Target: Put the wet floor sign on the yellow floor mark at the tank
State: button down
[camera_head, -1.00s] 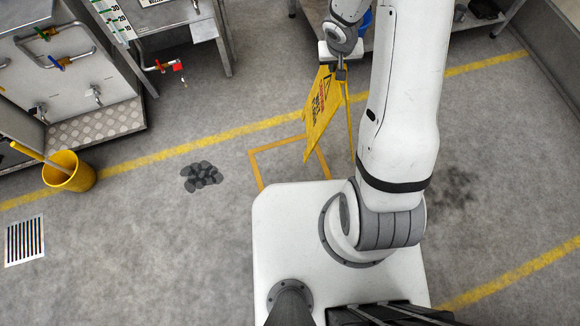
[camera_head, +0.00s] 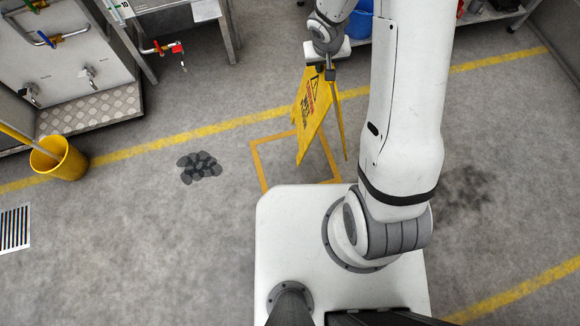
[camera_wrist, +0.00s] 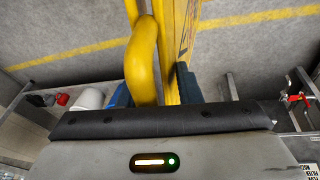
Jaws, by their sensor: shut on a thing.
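The yellow wet floor sign (camera_head: 314,108) hangs from my gripper (camera_head: 330,68) in the head view, its two panels spread apart. My gripper is shut on the handle at its top, and the handle (camera_wrist: 143,62) shows between the blue finger pads in the wrist view. The yellow floor mark (camera_head: 258,163), a square outline on the grey floor, lies under and around the sign in the picture. My base hides its near edge. I cannot tell whether the sign's lower edges touch the floor.
A yellow bucket (camera_head: 62,160) with a mop handle stands at left. A dark wet patch (camera_head: 199,167) lies left of the mark. A long yellow line (camera_head: 222,127) crosses the floor. The metal tank unit (camera_head: 80,62) is at upper left, a floor grate (camera_head: 14,230) at far left.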

jog(key=s+a+f+n+b, duration=0.1)
jog(key=a+f+b, duration=0.3)
jog(key=f+b, duration=0.5)
jog(key=a+f+n+b, duration=0.1)
jog(key=a+f+b, duration=0.3)
jog(key=f+b, duration=0.6)
notch_tip(320, 180, down, 3)
jog(key=shift+s+r+y, duration=0.1)
jog(key=shift+s+y, duration=0.2)
jog(key=shift+s, duration=0.1)
jog(key=c, duration=1)
grip_release()
jog(key=shift+c, duration=0.2)
